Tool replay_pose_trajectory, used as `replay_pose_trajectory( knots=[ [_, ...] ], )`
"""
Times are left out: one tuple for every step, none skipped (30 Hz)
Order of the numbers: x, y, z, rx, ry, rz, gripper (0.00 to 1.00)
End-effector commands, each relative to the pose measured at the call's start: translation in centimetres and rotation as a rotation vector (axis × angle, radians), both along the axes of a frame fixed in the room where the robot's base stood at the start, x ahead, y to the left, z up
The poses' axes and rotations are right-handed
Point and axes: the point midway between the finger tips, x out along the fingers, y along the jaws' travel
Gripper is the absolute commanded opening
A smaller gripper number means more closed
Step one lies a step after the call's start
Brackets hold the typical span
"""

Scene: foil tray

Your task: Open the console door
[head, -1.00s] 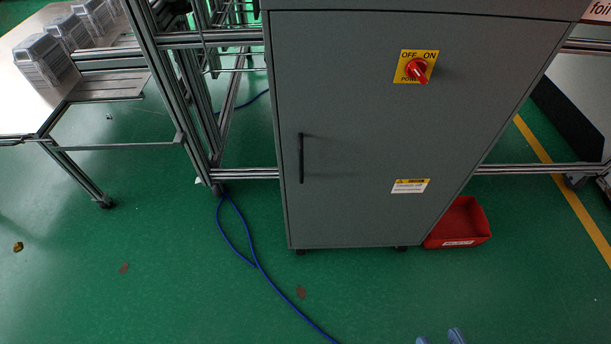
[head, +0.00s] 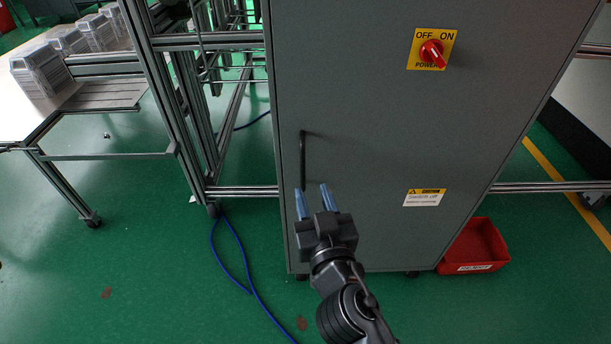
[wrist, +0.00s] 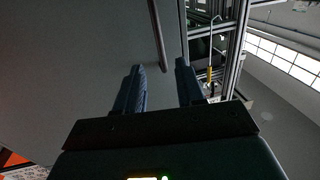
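The console door (head: 370,130) is a grey panel and looks closed. Its black vertical bar handle (head: 303,158) is near the left edge. My gripper (head: 313,188) is open, with blue fingers pointing up at the lower end of the handle. In the wrist view the handle (wrist: 158,35) shows ahead, between the directions of the two fingertips (wrist: 162,70), and nothing is held. I cannot tell the exact gap from fingers to handle. The door (wrist: 80,60) fills the left of the wrist view.
A red power switch (head: 432,53) and a warning label (head: 424,197) are on the door. A red bin (head: 474,246) lies on the floor at right. An aluminium frame (head: 180,110) stands at left. A blue cable (head: 243,270) crosses the green floor.

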Motion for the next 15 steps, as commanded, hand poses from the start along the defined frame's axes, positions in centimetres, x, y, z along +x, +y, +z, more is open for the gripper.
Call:
replay_pose_trajectory(
  knots=[
    [0.4, 0.1, 0.1, 0.000, -0.002, -0.001, 0.38],
    [0.7, 0.2, 0.2, 0.000, -0.002, -0.001, 0.38],
    [1.1, 0.2, 0.2, 0.000, -0.002, -0.002, 0.38],
    [1.5, 0.3, 0.2, 0.000, -0.001, -0.002, 0.38],
    [1.9, 0.4, 0.3, 0.000, -0.002, -0.002, 0.38],
    [2.5, 0.5, 0.3, 0.000, -0.002, -0.002, 0.38],
    [3.0, 0.6, 0.3, 0.001, -0.002, -0.001, 0.38],
    [3.5, 0.7, 0.3, 0.002, -0.003, -0.001, 0.38],
    [4.1, 0.9, 0.2, 0.001, -0.002, -0.001, 0.38],
    [4.5, 0.9, 0.3, 0.001, -0.002, -0.001, 0.38],
    [5.0, 1.0, 0.2, 0.002, -0.001, -0.001, 0.38],
    [5.5, 1.1, 0.2, 0.002, -0.001, -0.002, 0.38],
    [5.9, 1.2, 0.2, 0.002, -0.001, -0.002, 0.38],
    [6.2, 1.2, 0.2, 0.001, -0.001, -0.001, 0.38],
    [6.6, 1.3, 0.1, 0.001, -0.001, -0.001, 0.38]
  ],
)
